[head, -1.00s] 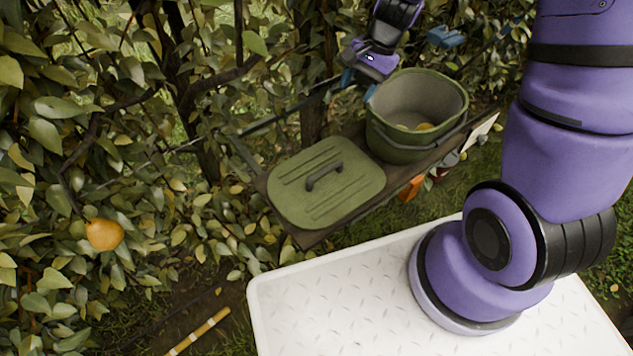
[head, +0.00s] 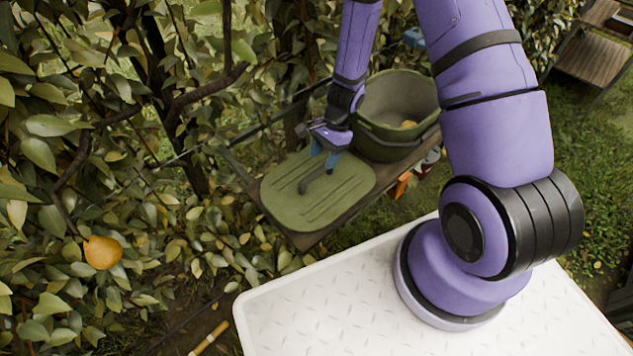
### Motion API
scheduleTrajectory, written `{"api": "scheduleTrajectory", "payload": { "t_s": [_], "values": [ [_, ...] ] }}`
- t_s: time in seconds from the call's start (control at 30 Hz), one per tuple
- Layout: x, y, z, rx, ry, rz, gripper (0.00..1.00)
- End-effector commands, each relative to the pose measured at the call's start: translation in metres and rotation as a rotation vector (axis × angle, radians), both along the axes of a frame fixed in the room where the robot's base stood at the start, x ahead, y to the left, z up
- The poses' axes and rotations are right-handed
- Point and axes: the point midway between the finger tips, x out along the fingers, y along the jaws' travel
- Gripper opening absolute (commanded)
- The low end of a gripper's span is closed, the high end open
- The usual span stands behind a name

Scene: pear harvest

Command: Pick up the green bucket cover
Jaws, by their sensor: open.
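The green bucket cover (head: 285,205) lies flat on a wooden shelf, with its dark handle (head: 312,183) across its middle. My gripper (head: 325,162) is open, with its blue fingers pointing down over the cover at the far end of the handle. The fingers hide that end of the handle. I cannot tell whether they touch it. The green bucket (head: 392,140) stands upright and open on the same shelf, right behind the cover, with something yellow inside.
The wooden shelf (head: 318,236) has a narrow bare edge in front of the cover. A pear (head: 103,252) hangs among leaves at the left. Branches and dense foliage stand behind the shelf. My white base platform is in front. An orange item (head: 402,185) sits beside the shelf.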

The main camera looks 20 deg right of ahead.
Motion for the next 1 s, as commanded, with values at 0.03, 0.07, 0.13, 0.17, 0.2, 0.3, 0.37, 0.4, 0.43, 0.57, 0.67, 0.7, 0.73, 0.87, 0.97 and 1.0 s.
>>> {"api": "scheduleTrajectory", "payload": {
  "t_s": [0.03,0.07,0.13,0.17,0.2,0.3,0.37,0.4,0.43,0.57,0.67,0.7,0.73,0.87,0.97,1.0],
  "values": [
    [-0.001,0.002,-0.005,0.001,0.002,-0.001,0.53],
    [-0.001,0.003,-0.006,0.001,0.002,-0.001,0.53],
    [-0.001,0.004,-0.009,0.001,0.001,-0.002,0.53],
    [-0.001,0.004,-0.01,0.001,0.001,-0.001,0.53],
    [-0.001,0.005,-0.011,0.0,0.0,-0.001,0.53],
    [-0.002,0.008,-0.019,0.001,0.002,-0.001,0.53],
    [-0.003,0.011,-0.026,0.002,0.003,-0.001,0.53],
    [-0.003,0.013,-0.032,0.001,0.003,0.0,0.53],
    [-0.004,0.015,-0.035,0.002,0.003,-0.001,0.53],
    [-0.005,0.02,-0.049,0.001,0.002,-0.001,0.53],
    [-0.006,0.023,-0.055,0.001,0.002,-0.001,0.53],
    [-0.006,0.024,-0.056,0.002,0.001,0.0,0.53],
    [-0.006,0.024,-0.057,0.001,0.0,0.001,0.53],
    [-0.006,0.024,-0.058,0.0,0.0,0.001,0.53],
    [-0.006,0.024,-0.057,0.0,0.0,0.001,0.53],
    [-0.006,0.024,-0.057,0.0,0.0,0.001,0.44]
  ]
}}
